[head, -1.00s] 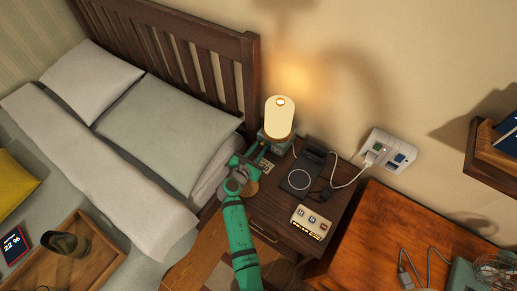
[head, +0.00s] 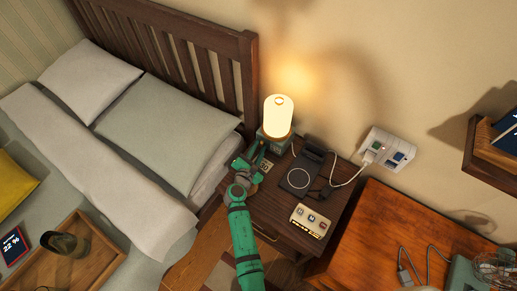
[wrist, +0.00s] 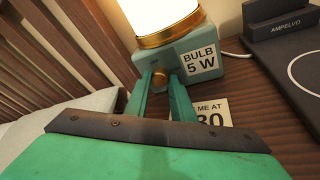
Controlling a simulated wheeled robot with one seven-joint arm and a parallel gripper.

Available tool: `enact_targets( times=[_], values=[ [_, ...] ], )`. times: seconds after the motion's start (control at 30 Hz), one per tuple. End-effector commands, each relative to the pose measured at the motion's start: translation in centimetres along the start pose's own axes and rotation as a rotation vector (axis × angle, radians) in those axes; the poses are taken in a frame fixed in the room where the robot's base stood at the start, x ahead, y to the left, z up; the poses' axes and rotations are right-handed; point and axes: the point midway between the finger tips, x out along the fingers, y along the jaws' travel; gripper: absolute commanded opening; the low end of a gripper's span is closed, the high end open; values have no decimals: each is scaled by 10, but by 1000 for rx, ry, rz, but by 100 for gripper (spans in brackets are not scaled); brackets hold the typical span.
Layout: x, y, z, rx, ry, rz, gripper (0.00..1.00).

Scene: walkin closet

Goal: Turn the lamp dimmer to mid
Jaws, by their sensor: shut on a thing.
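The lit lamp has a glowing rounded shade (head: 278,116), a brass collar and a teal base (wrist: 200,70) labelled "BULB 5 W". It stands at the back left of the nightstand. The small brass dimmer knob (wrist: 160,80) is on the front of the base in the wrist view. My gripper (head: 262,148) is in front of the lamp, its two green fingers (wrist: 160,86) shut on the knob from either side. The knob's dial markings are not readable. My gripper hides the knob in the head view.
A card (wrist: 213,110), partly hidden, lies by the base. A dark charging pad (head: 299,178) and a cream box (head: 312,221) with buttons stand to the right on the nightstand (head: 275,207). The bed headboard (head: 185,55) is close on the left.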

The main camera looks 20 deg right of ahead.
Motion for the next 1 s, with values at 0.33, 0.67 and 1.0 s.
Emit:
enact_targets(
  times=[0.33, 0.67, 1.0],
  values=[
    [0, 0, -1, -1, 2, 1, 41],
    [-6, 0, -1, -1, 1, 0, 41],
    [-64, 0, -2, -2, 4, 2, 41]
  ],
)
